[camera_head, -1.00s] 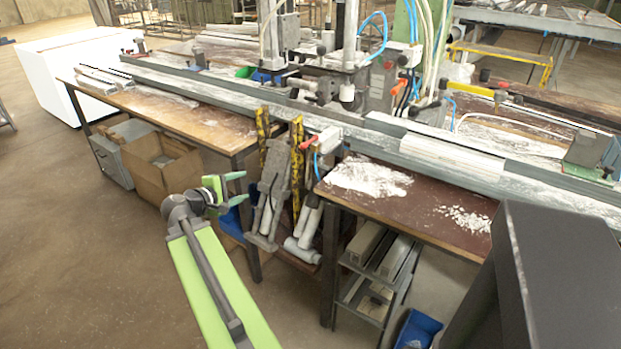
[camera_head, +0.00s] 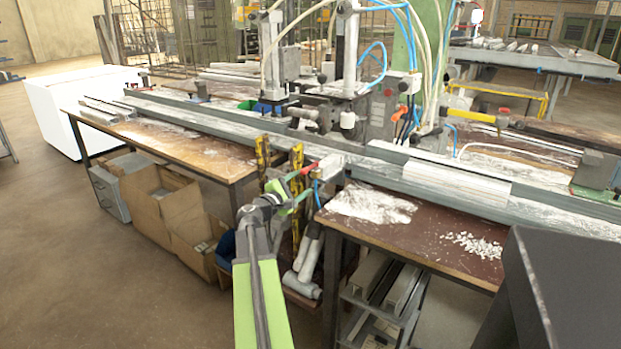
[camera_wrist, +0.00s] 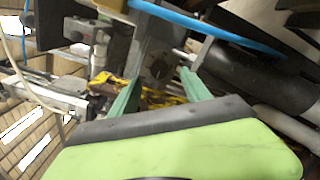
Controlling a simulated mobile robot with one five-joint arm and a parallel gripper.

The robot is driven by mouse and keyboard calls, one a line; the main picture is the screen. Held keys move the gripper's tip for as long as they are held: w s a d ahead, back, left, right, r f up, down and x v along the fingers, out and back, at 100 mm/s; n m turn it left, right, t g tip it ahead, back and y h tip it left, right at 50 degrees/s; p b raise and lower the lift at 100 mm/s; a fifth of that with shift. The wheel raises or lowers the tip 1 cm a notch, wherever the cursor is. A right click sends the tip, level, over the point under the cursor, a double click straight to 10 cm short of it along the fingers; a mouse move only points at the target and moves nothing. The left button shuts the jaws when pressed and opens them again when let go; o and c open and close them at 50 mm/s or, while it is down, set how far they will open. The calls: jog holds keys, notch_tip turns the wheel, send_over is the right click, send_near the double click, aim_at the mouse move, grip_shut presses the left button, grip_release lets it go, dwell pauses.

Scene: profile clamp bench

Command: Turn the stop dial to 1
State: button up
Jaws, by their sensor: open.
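My gripper (camera_head: 297,190) is in front of the gap between the two bench tops, close to a red lever (camera_head: 303,170) and a small pale box (camera_head: 331,164) on the rail's near side. In the wrist view its two green fingers (camera_wrist: 160,76) stand apart with nothing between them. Beyond the fingertips is a grey upright plate with a dark round part (camera_wrist: 160,67), which may be the stop dial. It looks apart from the fingers. Its markings and setting are too small to read. In the head view my gripper hides part of this area.
A long grey rail (camera_head: 230,122) runs across both benches. Yellow-black striped posts (camera_head: 297,160) and grey pipes (camera_head: 308,262) stand in the gap. A blue hose (camera_wrist: 215,28) crosses above the fingers in the wrist view. Cardboard boxes (camera_head: 147,205) are under the left bench; open floor lies at the left.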

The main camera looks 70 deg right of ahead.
jog(key=x, duration=0.5)
jog(key=shift+d, duration=0.25)
jog(key=shift+c, duration=0.5)
grip_shut()
jog(key=shift+s, duration=0.1)
